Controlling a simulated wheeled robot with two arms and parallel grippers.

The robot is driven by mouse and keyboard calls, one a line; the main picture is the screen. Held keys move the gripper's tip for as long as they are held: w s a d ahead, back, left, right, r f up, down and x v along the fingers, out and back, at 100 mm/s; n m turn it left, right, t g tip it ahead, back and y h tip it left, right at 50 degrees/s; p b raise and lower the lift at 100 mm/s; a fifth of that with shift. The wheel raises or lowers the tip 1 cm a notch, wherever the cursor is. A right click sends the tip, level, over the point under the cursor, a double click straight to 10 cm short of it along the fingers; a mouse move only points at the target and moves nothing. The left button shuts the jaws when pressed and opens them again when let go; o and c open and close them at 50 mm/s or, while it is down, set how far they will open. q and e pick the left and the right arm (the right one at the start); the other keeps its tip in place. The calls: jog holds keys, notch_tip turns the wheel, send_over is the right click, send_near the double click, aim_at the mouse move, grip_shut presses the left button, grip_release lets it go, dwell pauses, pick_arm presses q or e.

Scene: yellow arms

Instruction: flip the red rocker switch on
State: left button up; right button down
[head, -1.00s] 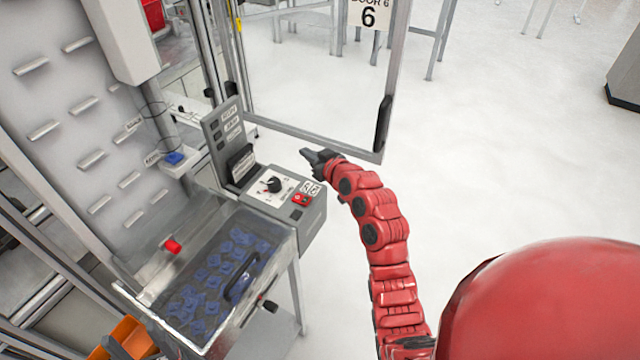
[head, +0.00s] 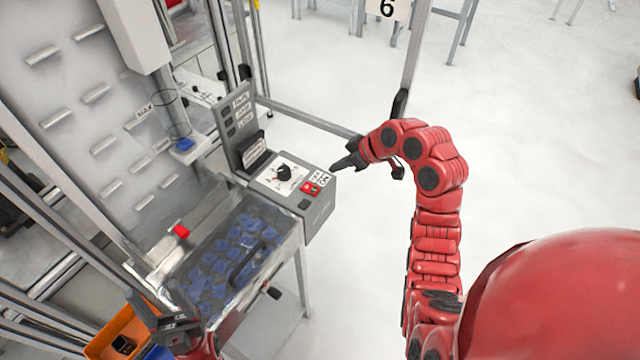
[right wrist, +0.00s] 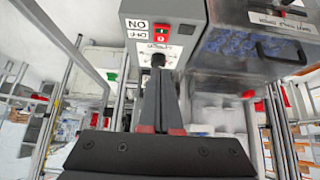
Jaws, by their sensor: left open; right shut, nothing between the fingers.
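The red rocker switch (head: 311,188) sits on top of the grey control box (head: 320,210), beside a white ON/OFF label (head: 322,178). My right gripper (head: 338,166) is shut and empty, just right of the box's far corner and apart from the switch. It also shows in the right wrist view (right wrist: 158,68), fingers together and pointing towards the box. My left gripper (head: 150,318) is open at the lower left, partly cut off by the arm.
A black rotary knob (head: 284,172) is on the same box. A clear-lidded bin of blue parts (head: 215,280) stands in front of it. An orange bin (head: 108,338) is near my left gripper. A metal frame post (head: 413,60) stands behind my right arm. Floor to the right is clear.

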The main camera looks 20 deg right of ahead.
jog(key=b, duration=0.3)
send_near(312, 188)
notch_tip(312, 188, up, 3)
jog(key=a, duration=0.1)
jog(key=w+f+p, duration=0.1)
jog(key=w+a+f+p, duration=0.1)
jog(key=shift+w+a+f+p, duration=0.2)
jog(key=shift+w+f+p, duration=0.05)
jog(key=shift+w+p, duration=0.15)
notch_tip(312, 188, down, 4)
jog(key=shift+r+p, duration=0.15)
jog(key=shift+p, duration=0.9)
jog(key=shift+d+f, duration=0.15)
jog(key=shift+f, duration=0.55)
